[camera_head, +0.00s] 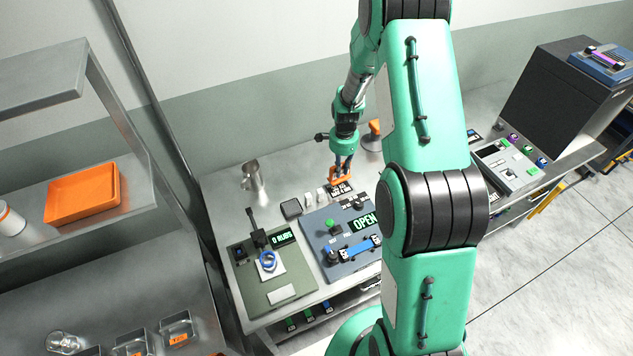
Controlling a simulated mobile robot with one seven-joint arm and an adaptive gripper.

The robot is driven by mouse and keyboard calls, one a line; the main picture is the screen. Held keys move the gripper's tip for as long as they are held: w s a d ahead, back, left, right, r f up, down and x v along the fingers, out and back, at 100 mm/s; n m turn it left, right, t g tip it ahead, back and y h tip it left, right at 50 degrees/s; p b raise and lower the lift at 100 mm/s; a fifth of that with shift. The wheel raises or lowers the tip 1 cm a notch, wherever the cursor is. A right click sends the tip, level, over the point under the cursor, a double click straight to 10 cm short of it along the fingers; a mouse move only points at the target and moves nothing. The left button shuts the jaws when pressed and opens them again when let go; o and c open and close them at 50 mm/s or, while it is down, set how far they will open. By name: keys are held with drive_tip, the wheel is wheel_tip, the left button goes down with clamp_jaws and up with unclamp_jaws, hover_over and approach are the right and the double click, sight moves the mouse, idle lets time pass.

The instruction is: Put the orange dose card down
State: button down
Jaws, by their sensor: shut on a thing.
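My gripper (344,160) points down over the back of the metal table (224,196). It is shut on the orange dose card (335,178), which shows as a small orange shape at the fingertips. The fingers hide part of the card.
A blue-grey panel reading OPEN (318,234) and a green panel with a blue ring (267,261) lie in front. A metal jug (252,178) stands left. An orange-topped object (375,127) stands behind. My arm hides the table's right part.

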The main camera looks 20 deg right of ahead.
drive_tip(key=w+a+r, duration=0.2)
drive_tip(key=w+a, duration=0.1)
drive_tip(key=a, duration=0.3)
drive_tip(key=w+a+r+m, duration=0.1)
drive_tip(key=w+a+r, duration=0.1)
drive_tip(key=a, duration=0.5)
drive_tip(key=shift+w+r, duration=0.35)
drive_tip(key=shift+w, duration=0.15)
drive_tip(key=shift+a, duration=0.1)
wheel_tip(320, 180, down, 6)
drive_tip(key=shift+f, duration=0.15)
drive_tip(key=shift+f, duration=0.1)
drive_tip(key=shift+f+p, duration=0.3)
drive_tip(key=shift+f, duration=1.45)
drive_tip(key=shift+f, duration=0.2)
drive_tip(key=c, duration=1.6)
unclamp_jaws()
drive_tip(key=shift+c, duration=0.2)
